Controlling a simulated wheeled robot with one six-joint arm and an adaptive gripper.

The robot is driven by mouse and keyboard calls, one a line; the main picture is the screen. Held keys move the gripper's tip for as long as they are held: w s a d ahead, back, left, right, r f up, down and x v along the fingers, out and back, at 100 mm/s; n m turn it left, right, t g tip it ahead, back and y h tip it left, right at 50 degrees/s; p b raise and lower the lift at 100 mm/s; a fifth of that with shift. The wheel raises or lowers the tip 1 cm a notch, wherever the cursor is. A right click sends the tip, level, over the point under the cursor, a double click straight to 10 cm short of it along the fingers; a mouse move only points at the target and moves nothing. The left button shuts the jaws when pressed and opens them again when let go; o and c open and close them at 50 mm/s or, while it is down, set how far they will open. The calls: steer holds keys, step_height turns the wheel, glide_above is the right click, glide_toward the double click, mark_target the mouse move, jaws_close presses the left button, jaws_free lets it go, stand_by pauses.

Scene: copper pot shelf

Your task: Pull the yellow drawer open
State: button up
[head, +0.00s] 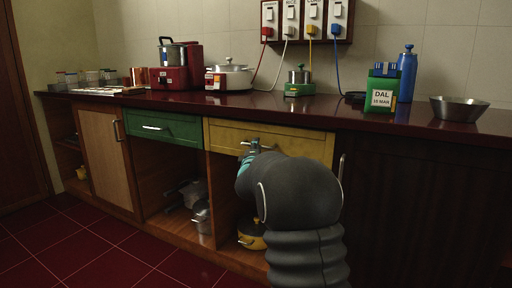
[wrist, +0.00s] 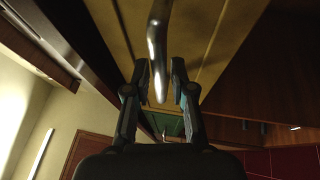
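The yellow drawer (head: 290,142) sits under the counter, right of the green drawer, and its front looks flush with the cabinet. In the wrist view its yellow face (wrist: 206,35) fills the upper middle. Its metal bar handle (wrist: 157,35) runs down between the two fingers of my gripper (wrist: 160,72). The fingers stand apart, one on each side of the bar, with a visible gap on both sides. In the head view my gripper (head: 254,150) is at the handle, and my arm hides part of the drawer's lower area.
The green drawer (head: 163,126) is shut to the left. Open shelves below hold pots (head: 201,216) and a yellow pot (head: 251,241). The dark red counter (head: 225,107) carries cookers, a green DAL box (head: 381,90) and a metal bowl (head: 459,107). Red tiled floor is clear at left.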

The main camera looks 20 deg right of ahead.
steer(key=shift+w+d, duration=0.15)
steer(key=shift+w, duration=0.15)
steer(key=shift+c, duration=0.3)
jaws_close()
